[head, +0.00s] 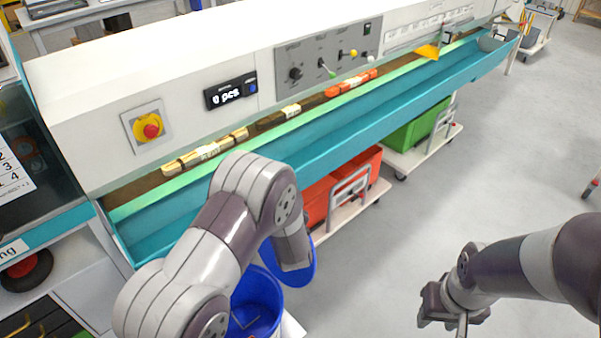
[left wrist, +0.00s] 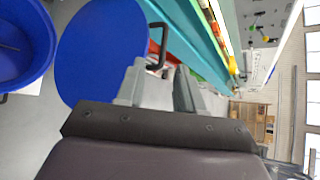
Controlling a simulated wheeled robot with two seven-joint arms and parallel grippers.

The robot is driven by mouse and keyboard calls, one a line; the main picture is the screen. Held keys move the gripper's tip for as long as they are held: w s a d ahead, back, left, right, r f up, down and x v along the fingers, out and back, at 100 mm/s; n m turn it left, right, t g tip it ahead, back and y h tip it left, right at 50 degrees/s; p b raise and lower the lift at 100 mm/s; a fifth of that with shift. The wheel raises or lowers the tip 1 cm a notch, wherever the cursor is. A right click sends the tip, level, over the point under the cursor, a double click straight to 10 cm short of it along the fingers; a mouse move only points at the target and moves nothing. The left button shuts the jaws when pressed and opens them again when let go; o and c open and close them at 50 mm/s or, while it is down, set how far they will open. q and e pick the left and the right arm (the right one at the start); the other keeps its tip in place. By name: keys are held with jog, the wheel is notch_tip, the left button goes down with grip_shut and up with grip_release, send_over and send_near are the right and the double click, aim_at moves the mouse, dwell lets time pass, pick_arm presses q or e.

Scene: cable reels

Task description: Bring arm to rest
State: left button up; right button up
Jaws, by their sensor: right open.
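My left arm reaches down over the front of the machine in the head view. Its gripper hangs beside a round blue lid (head: 304,262); its fingertips are hidden there. In the left wrist view, the grey fingers of my left gripper (left wrist: 168,85) stand by the black handle (left wrist: 157,45) of the blue lid (left wrist: 98,50). Whether they grip the handle is unclear. A blue bin (head: 262,290) stands under my left arm and also shows in the left wrist view (left wrist: 25,50). My right gripper (head: 447,316) is open and empty, low over the floor at right.
The white machine has a teal trough (head: 385,118) along its front and gold, brown and red wrapped pieces on its belt. A red crate (head: 318,200) and a green crate (head: 415,128) stand on carts beneath.

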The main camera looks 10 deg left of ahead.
pick_arm(q)
jog(key=s+d+f+n+g+h, duration=0.2)
jog(key=s+n+g, duration=0.2)
jog(key=s+n, duration=0.3)
jog(key=s+d+f+n+g+h, duration=0.1)
jog(key=s+n+g+h, duration=0.1)
jog(key=s+n+g, duration=0.35)
jog(key=s+a+r+n, duration=0.7)
jog(key=s+r+n, duration=0.2)
jog(key=s+r, duration=0.2)
jog(key=shift+s+g+y, duration=0.3)
jog(key=shift+s+g, duration=0.15)
jog(key=shift+s, duration=0.75)
